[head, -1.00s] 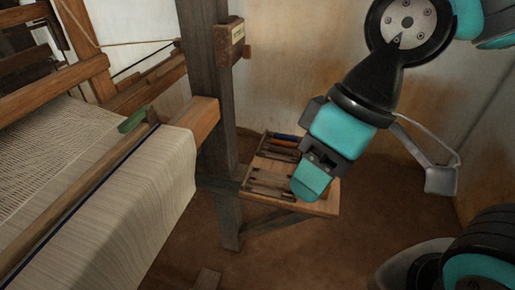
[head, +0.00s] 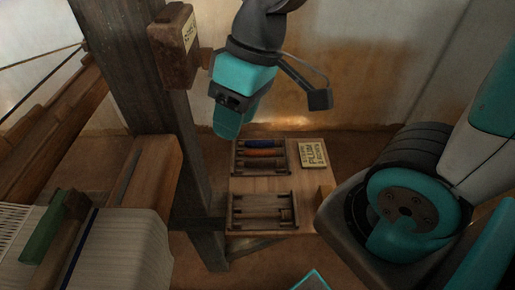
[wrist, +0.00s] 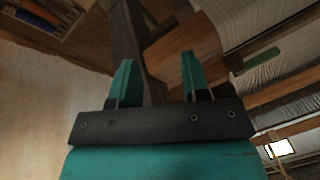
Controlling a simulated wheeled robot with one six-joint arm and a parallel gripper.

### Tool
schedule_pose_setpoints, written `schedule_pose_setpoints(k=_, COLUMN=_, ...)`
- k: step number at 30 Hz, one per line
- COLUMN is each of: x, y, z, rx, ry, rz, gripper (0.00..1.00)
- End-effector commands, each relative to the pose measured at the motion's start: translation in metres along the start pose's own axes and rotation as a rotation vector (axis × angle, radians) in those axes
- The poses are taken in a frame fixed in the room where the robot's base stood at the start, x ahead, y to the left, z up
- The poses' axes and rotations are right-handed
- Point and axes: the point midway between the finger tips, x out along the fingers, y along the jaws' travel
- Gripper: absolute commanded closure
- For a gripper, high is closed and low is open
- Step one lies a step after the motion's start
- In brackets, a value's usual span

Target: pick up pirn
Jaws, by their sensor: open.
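Several pirns lie side by side in a wooden rack on a small shelf (head: 308,190) in the head view. A blue pirn (head: 262,143) is at the back, with an orange-brown pirn (head: 264,153) just in front of it. My gripper (head: 228,122) is above and left of the rack, near the dark post, with its fingers pointing down. In the wrist view its two teal fingers (wrist: 157,65) are apart with nothing between them. Part of the shelf, with a blue item, shows at that view's upper left corner.
A dark upright post (head: 150,110) with a small sign box (head: 177,45) stands close beside my gripper. A second holder (head: 263,210) is at the shelf's front, and a lettered card (head: 313,153) at its back right. The loom's cloth (head: 125,245) and a green piece (head: 48,225) are at left.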

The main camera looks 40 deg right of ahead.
Motion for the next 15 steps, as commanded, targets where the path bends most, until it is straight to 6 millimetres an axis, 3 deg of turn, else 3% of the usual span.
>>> schedule_pose_setpoints(k=1, x=0.031, y=0.036, z=-0.008, rx=0.034, ry=-0.006, rz=0.039, gripper=0.57)
schedule_pose_setpoints(k=6, x=0.079, y=0.155, z=-0.034, rx=-0.007, ry=-0.049, rz=0.161, gripper=0.57)
schedule_pose_setpoints(k=12, x=0.133, y=0.277, z=-0.043, rx=-0.217, ry=-0.159, rz=0.199, gripper=0.57)
schedule_pose_setpoints(k=15, x=0.158, y=0.323, z=-0.036, rx=-0.308, ry=-0.207, rz=0.198, gripper=0.57)
